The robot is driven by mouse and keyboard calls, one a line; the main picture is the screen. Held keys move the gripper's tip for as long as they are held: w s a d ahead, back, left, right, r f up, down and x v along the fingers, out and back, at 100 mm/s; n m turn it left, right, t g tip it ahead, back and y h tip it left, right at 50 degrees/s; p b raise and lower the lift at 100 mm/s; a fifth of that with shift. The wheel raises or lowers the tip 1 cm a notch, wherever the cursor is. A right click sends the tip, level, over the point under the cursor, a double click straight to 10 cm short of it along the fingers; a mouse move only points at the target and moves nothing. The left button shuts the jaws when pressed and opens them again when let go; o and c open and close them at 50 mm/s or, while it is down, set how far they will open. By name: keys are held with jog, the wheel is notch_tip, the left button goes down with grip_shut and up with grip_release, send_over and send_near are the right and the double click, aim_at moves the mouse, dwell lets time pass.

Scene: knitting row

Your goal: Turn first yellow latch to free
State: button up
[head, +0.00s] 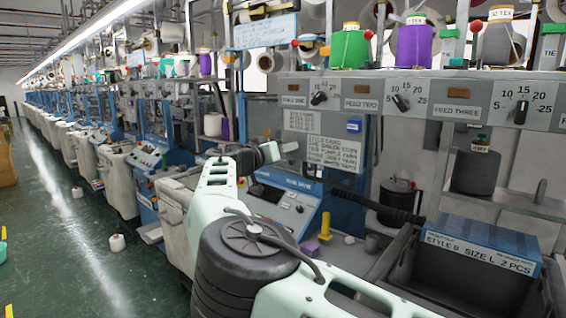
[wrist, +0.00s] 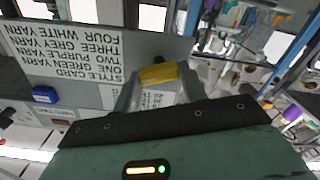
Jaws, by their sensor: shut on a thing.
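My gripper (head: 288,148) is raised in front of the knitting machine, beside the lettered cards under the dial panel. In the wrist view my gripper (wrist: 158,82) is shut on a yellow piece, the yellow latch (wrist: 158,73), which lies across between the fingertips. A pale label with small print shows just behind it between the fingers. In the head view the latch is hidden at the gripper's end. Whether the latch is turned or how it is fixed I cannot tell.
The style card (head: 334,152) hangs right of the gripper, with a blue block (head: 353,126) above it. A grey panel with dials (head: 400,102) runs above. A yellow post (head: 325,226) stands below. A blue-lidded box (head: 478,245) sits at right.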

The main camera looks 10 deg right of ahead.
jog(key=shift+w+a+f+n+b, duration=0.1)
jog(key=shift+n+b, duration=0.8)
jog(key=shift+n, duration=2.55)
jog(key=shift+f+n+b, duration=0.1)
jog(key=shift+n+b, duration=0.75)
jog(key=shift+n, duration=2.6)
jog(key=o, duration=1)
jog(key=b+v, duration=0.5)
jog(key=v, duration=1.2)
jog(key=shift+a+b, duration=0.15)
jog(key=shift+b, duration=0.15)
